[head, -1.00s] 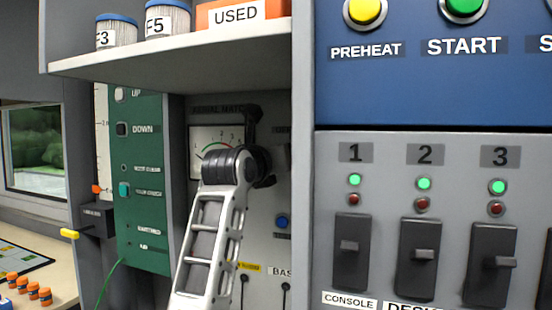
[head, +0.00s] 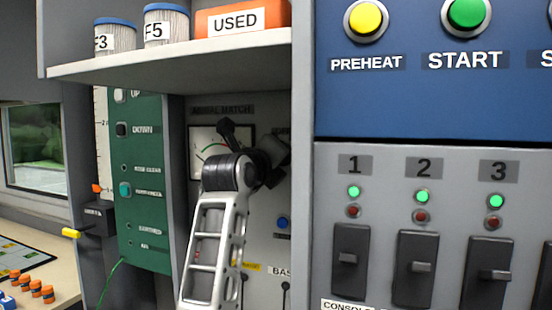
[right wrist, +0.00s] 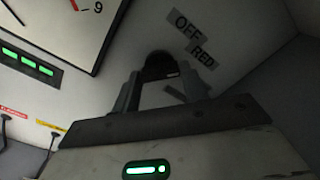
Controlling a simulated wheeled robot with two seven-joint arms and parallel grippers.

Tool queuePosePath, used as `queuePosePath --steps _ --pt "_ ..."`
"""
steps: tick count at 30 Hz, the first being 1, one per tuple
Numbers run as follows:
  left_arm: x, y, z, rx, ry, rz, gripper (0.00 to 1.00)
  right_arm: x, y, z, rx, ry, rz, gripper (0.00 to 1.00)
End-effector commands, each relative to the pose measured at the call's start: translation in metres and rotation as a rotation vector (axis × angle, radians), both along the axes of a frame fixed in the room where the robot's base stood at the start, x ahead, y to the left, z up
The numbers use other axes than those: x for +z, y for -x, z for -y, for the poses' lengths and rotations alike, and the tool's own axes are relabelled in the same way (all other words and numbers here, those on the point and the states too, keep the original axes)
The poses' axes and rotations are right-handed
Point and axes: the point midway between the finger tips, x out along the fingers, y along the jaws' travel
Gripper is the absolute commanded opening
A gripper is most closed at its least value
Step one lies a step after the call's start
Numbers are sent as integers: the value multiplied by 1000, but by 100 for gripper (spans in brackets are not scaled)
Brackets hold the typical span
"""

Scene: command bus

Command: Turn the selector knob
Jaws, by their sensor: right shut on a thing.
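The selector knob (right wrist: 160,66) is a round black knob on the grey panel in the right wrist view. Labels reading "OFF" and "RED" stand to its upper right. My right gripper (right wrist: 160,84) has one finger on each side of the knob and is shut on it. Its view is tilted against the panel. In the head view, my right arm rises in front of the recessed panel, and its dark wrist covers the knob. My left gripper is not in either view.
A gauge (head: 207,142) labelled "AERIAL MATCH" is left of my wrist. A shelf (head: 170,64) with canisters and an orange box (head: 245,17) overhangs it. A green panel (head: 137,180) stands left. A switch panel (head: 385,160) juts out on the right.

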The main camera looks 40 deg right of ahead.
Motion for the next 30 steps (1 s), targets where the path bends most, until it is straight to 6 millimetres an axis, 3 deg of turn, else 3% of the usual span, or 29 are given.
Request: queuePosePath --steps 14,15,17,26,30 --pt "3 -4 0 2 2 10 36 -1 0 0 1 5 -12 21" --pt "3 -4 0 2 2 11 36 -1 0 0 1 5 -12 49" --pt "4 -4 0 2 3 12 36 -1 0 0 1 5 -12 65" --pt "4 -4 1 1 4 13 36 -1 0 -1 1 5 -11 65" --pt "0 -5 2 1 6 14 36 -2 5 -12 4 5 -10 65"
